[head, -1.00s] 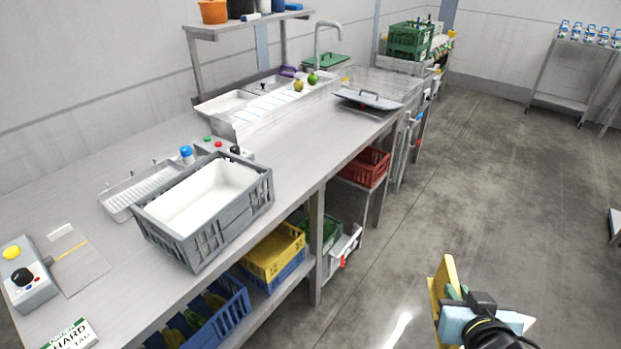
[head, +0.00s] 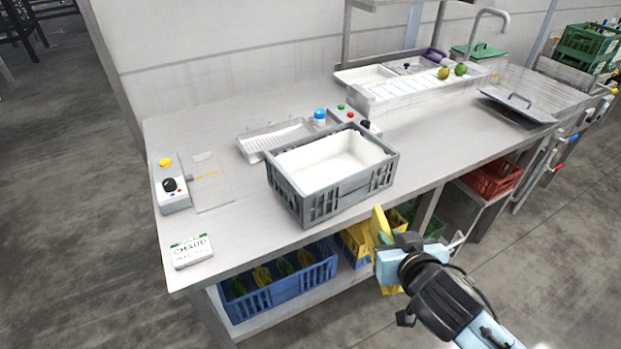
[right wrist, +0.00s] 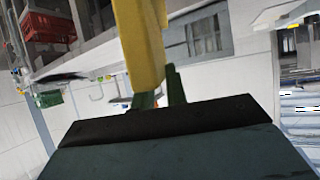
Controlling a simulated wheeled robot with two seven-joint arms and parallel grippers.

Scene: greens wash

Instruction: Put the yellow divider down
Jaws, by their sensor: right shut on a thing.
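The yellow divider (head: 379,226) is a flat yellow piece held in my right gripper (head: 385,243), in front of the bench's front edge. In the right wrist view the divider (right wrist: 139,40) stands between the green fingers of the right gripper (right wrist: 160,90), which is shut on it. Part of the divider is hidden behind the gripper in the head view. My left gripper is not in view.
A grey crate (head: 289,196) with a white liner stands on the steel bench (head: 237,221). A CHARD sign (head: 191,252) and a button box (head: 171,185) are at left. Bare bench lies around the sign.

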